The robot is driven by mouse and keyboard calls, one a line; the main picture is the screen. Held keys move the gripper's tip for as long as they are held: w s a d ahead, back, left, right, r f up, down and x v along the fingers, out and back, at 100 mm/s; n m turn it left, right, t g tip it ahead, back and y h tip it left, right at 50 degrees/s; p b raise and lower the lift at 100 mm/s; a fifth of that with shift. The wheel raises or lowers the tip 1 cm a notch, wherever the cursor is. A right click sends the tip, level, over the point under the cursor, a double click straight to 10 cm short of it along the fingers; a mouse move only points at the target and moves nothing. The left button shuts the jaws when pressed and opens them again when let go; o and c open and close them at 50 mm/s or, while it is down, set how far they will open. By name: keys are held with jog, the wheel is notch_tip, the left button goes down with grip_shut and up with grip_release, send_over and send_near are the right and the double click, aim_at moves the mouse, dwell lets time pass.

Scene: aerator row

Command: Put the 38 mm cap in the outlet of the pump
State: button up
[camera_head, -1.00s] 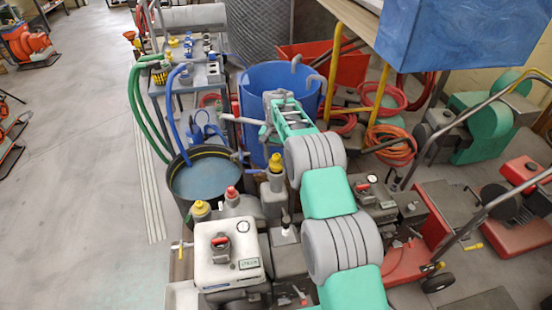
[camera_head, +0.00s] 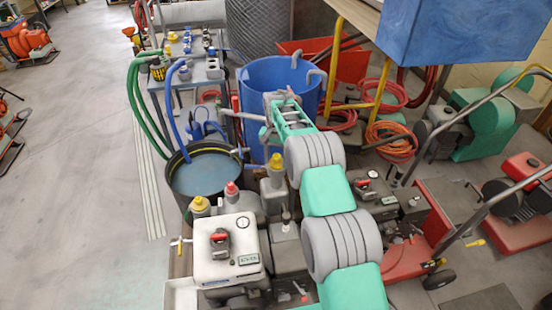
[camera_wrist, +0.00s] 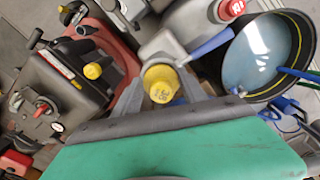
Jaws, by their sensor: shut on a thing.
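The 38 mm cap is yellow with a dark 38 on its top, and it sits mid-frame in the wrist view (camera_wrist: 161,83). My gripper (camera_wrist: 161,92) is shut on it, with one grey finger on either side. In the head view a yellow cap (camera_head: 276,160) shows above an upright grey body of the pump (camera_head: 276,188), below my gripper (camera_head: 268,134). The cap appears upright and in line with that body. The outlet itself is hidden under the cap, so I cannot tell whether the cap is seated, touching or just above it.
A red cap (camera_head: 231,188) and another yellow cap (camera_head: 200,204) stand close by on the left. A dark tub of water (camera_head: 205,175) and a blue barrel (camera_head: 245,95) are near. A white-topped engine (camera_head: 240,262) stands in front.

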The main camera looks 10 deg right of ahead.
jog(key=shift+f, duration=0.35)
jog(key=o, duration=1.5)
jog(key=shift+c, duration=0.2)
jog(key=shift+r, duration=0.1)
notch_tip(320, 180, up, 8)
jog(key=shift+r, duration=0.1)
jog(key=s+r+n+t+p, duration=0.2)
jog(key=s+r+n+p, duration=0.1)
jog(key=s+r, duration=1.45)
jog(key=s+n+t+p, duration=0.1)
jog(key=s+n+p, duration=0.1)
jog(key=s, duration=1.7)
jog(key=shift+f+p, duration=0.35)
jog(key=shift+f, duration=0.05)
